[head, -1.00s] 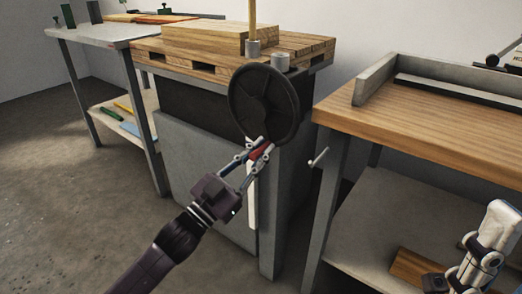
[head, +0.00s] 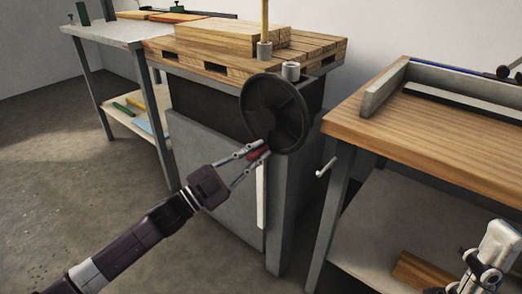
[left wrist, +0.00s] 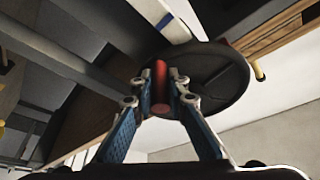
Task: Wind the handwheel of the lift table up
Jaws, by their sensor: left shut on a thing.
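The dark round handwheel (head: 274,113) is on the front right of the grey lift table (head: 215,165). Its red handle (head: 257,154) is at the lower left of the rim. My left gripper (head: 255,152) is shut on that red handle. In the left wrist view the red handle (left wrist: 160,88) stands between the fingers, with the black wheel (left wrist: 222,82) behind it. Part of my right arm (head: 490,262) shows at the lower right; its fingertips are not clearly visible.
A wooden pallet (head: 315,55) with boards (head: 225,40) lies on the lift table. A wooden-topped workbench (head: 430,128) stands close on the right, with a small crank (head: 326,168) on its side. A grey bench (head: 105,34) stands at the back left. Floor is clear at the left.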

